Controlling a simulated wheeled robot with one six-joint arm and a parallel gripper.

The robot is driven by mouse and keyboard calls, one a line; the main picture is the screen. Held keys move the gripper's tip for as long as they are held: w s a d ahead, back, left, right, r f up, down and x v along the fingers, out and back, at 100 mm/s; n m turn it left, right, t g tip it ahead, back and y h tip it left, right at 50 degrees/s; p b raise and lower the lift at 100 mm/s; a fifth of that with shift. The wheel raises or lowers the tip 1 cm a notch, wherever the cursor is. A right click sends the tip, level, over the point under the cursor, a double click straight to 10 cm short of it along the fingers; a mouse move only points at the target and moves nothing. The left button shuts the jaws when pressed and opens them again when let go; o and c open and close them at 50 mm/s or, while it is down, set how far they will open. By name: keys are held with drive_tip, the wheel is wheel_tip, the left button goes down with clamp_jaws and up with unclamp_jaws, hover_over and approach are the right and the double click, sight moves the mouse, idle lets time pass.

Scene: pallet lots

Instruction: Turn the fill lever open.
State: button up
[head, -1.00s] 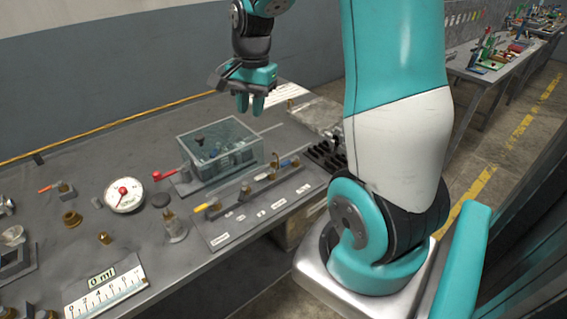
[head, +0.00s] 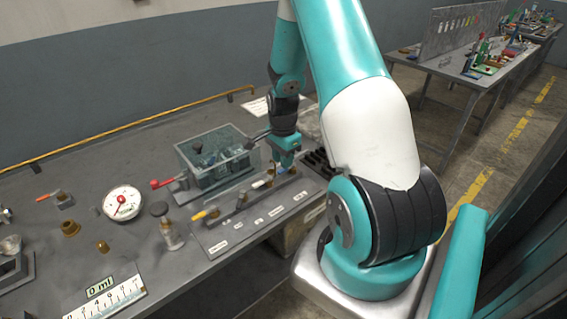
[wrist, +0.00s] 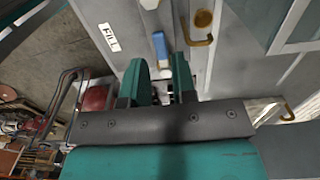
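The fill lever has a blue handle (wrist: 161,47), seen in the wrist view beside a white label reading FILL (wrist: 110,37). My gripper (wrist: 162,68) has its two teal fingers apart, with a narrow gap between them. The blue handle shows at the fingertips, in line with that gap; I cannot tell whether they touch. In the head view my gripper (head: 285,163) is low over the right end of the valve panel (head: 225,238), and it hides the handle there.
A clear-walled tank (head: 216,160) stands just left of my gripper, with a red-knobbed lever (head: 161,183) beside it. A yellow-handled lever (head: 205,214) is at the panel's left end. A dial gauge (head: 122,203) and a glass bottle (head: 171,236) stand farther left.

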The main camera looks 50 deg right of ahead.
drive_tip(key=shift+f, duration=1.5)
drive_tip(key=shift+c, duration=0.4)
clamp_jaws()
drive_tip(key=shift+d, duration=0.1)
